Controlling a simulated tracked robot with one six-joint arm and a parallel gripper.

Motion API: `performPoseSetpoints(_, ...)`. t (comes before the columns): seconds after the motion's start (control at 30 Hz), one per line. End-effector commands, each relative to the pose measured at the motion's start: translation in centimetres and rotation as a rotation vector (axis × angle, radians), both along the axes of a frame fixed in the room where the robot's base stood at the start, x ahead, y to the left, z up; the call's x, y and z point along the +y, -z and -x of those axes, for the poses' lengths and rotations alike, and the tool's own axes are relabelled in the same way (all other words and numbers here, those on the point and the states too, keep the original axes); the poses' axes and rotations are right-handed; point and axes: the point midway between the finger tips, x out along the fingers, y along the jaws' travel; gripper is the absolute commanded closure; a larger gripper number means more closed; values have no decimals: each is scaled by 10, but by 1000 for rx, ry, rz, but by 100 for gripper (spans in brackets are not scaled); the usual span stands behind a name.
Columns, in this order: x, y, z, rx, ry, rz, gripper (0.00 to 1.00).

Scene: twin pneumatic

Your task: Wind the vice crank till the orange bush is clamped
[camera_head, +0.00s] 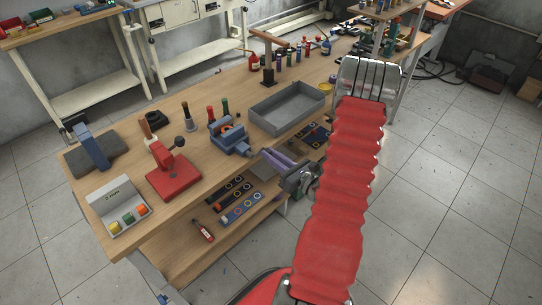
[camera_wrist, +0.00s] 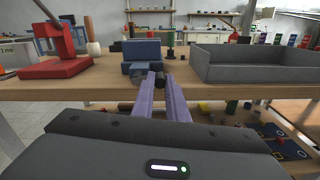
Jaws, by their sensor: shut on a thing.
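The blue vice (camera_head: 229,138) stands near the front edge of the wooden bench, and it also shows in the wrist view (camera_wrist: 141,52). A small orange bush (camera_head: 226,128) shows between its jaws in the head view; I cannot tell whether both jaws touch it. The bush is hidden in the wrist view. My gripper (camera_wrist: 158,78) reaches toward the vice front with its two lavender fingers. They are shut on the dark crank (camera_wrist: 159,75), of which only a small part shows. In the head view the fingers (camera_head: 270,157) lie just right of the vice, over the bench edge.
A grey tray (camera_head: 290,108) stands right of the vice. A red press (camera_head: 173,175) and a button box (camera_head: 118,208) stand to the left. Bottles and a bush stand stand behind. A lower shelf (camera_head: 190,250) holds dark and blue strips below.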

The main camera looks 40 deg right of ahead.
Motion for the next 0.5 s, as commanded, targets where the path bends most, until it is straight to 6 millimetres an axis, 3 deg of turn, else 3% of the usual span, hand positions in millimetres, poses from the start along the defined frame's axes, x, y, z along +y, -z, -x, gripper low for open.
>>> performPoseSetpoints(0.5, -2, 8, 0, 4, 1, -181, 100)
